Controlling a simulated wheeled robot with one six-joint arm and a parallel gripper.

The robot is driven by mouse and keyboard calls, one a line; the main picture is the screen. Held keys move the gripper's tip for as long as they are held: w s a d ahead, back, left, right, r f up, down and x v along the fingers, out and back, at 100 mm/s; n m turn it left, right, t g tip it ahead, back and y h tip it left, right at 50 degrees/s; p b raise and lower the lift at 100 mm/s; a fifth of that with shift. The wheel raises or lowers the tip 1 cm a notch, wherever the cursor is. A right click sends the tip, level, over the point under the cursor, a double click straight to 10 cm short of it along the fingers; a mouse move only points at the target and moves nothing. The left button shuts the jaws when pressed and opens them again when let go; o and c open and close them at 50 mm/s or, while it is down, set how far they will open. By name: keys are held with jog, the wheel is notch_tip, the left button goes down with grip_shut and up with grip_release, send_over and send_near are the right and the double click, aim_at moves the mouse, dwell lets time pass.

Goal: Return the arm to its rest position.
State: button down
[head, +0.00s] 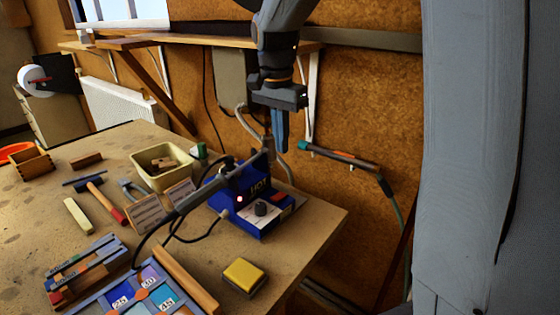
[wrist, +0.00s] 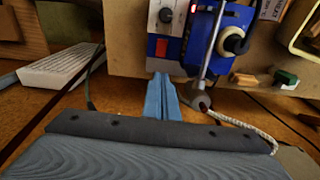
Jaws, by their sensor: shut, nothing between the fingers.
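My gripper (head: 280,135) hangs fingers-down in the head view, at the back right of the workbench (head: 325,222), in front of the brown wall. Its two blue fingers are together and hold nothing. In the wrist view the shut fingers (wrist: 162,97) point toward the bench edge and a blue soldering station (wrist: 222,38). In the head view the station (head: 255,205) stands on the bench below and in front of the gripper. My arm comes down from the top of the head view past the shelf.
A yellow sponge (head: 243,275), a tan bin (head: 163,168) and a hammer (head: 105,202) are on the bench. A wall shelf (head: 130,43) is close behind my arm. A torch-like tool (head: 340,157) hangs at right.

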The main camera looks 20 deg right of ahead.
jog(key=shift+r, duration=0.65)
jog(key=shift+f, duration=0.1)
